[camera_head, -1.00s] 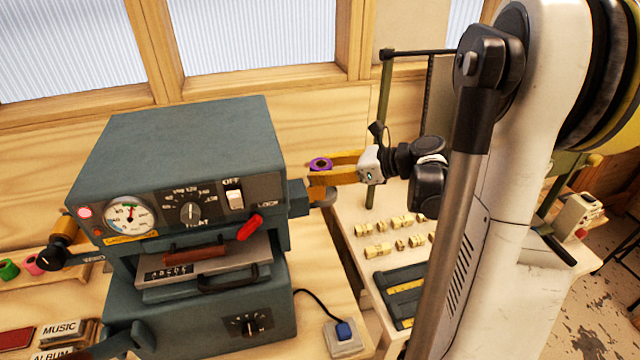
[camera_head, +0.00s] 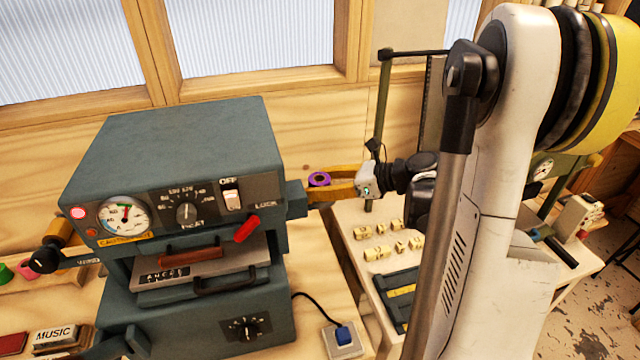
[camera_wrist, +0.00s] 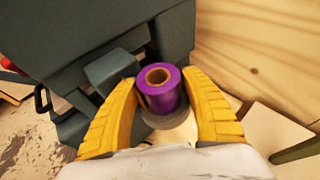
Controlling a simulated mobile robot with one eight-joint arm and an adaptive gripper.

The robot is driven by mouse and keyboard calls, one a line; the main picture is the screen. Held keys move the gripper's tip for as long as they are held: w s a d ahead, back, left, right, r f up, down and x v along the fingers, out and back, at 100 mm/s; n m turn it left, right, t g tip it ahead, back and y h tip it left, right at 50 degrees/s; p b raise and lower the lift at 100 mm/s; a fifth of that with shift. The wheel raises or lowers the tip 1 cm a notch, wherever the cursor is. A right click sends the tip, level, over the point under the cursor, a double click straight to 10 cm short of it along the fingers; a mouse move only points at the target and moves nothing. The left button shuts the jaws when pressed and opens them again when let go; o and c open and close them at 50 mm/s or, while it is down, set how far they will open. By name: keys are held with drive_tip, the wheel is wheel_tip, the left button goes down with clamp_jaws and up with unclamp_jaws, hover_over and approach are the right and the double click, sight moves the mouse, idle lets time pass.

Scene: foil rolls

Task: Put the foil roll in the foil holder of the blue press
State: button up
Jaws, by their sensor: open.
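The purple foil roll (camera_head: 319,179) stands upright at the right side of the blue press (camera_head: 180,150). In the wrist view the roll (camera_wrist: 169,101) shows its brown core facing up, above a round grey plate (camera_wrist: 180,119) beside the press's bracket (camera_wrist: 112,70). This looks like the foil holder. The roll appears to rest on it, but any peg inside the core is hidden. My gripper (camera_head: 322,185) has its yellow fingers on either side of the roll. In the wrist view my gripper (camera_wrist: 161,80) is open, with a gap at the right finger; the left finger is very close.
Several small brass type pieces (camera_head: 378,252) and a dark tray (camera_head: 397,300) lie on the table at right. A grey socket with a blue plug (camera_head: 344,338) sits in front. A green-framed stand (camera_head: 382,110) rises behind my wrist.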

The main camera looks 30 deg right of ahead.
drive_tip(key=p+v, duration=0.2)
drive_tip(key=v, duration=1)
drive_tip(key=shift+r, duration=0.15)
